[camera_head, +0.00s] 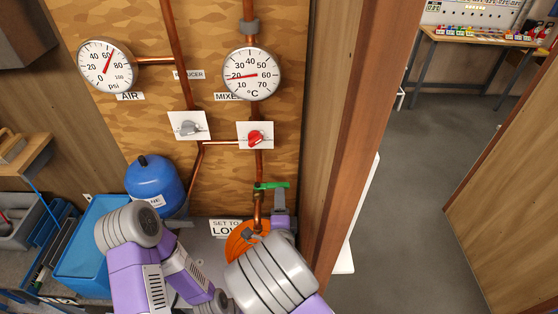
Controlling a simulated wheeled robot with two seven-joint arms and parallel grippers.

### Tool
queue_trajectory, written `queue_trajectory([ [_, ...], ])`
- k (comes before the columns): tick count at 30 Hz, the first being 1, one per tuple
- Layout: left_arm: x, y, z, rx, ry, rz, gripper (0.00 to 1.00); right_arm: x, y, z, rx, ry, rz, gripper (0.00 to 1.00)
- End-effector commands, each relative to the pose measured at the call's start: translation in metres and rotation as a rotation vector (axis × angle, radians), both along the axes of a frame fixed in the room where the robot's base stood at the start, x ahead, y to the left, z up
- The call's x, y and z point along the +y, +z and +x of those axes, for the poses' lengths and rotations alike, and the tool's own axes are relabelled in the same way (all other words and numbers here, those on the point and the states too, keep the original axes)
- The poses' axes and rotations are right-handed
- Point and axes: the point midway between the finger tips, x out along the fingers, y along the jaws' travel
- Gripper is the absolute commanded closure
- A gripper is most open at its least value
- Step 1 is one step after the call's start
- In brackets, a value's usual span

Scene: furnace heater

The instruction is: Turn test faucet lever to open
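The test faucet has a green lever (271,185), lying roughly level across the top of a copper spout (258,212) on the wooden panel. My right gripper (280,197) is at the right end of the lever, just below it in the picture. It looks very close to the lever; I cannot tell whether it touches. Its fingers are too small and overlapped to tell whether they are open or shut. My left arm shows at lower left, but its gripper cannot be made out.
A red knob (256,138) and a grey knob (188,128) sit above, under the temperature gauge (251,75) and pressure gauge (107,65). An orange round object (241,242) is below the spout. A blue tank (154,184) stands left. A wooden post (352,130) edges the panel's right.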

Motion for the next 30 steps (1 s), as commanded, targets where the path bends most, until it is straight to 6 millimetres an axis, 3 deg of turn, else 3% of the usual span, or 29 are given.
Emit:
queue_trajectory([
  [5, 0.0, 0.003, -0.002, 0.004, 0.0, -0.001, 0.57, 0.001, 0.0, 0.011, 0.001, 0.002, -0.002, 0.62],
  [18, 0.0, 0.014, -0.001, 0.002, 0.0, 0.0, 0.57, 0.0, -0.001, 0.07, 0.0, 0.001, -0.002, 0.62],
  [29, 0.0, 0.015, -0.001, 0.002, -0.001, 0.0, 0.57, 0.001, -0.001, 0.075, 0.002, 0.002, -0.001, 0.62],
  [30, 0.0, 0.015, -0.001, 0.002, -0.001, 0.0, 0.57, 0.001, -0.001, 0.075, 0.002, 0.002, -0.001, 0.66],
])
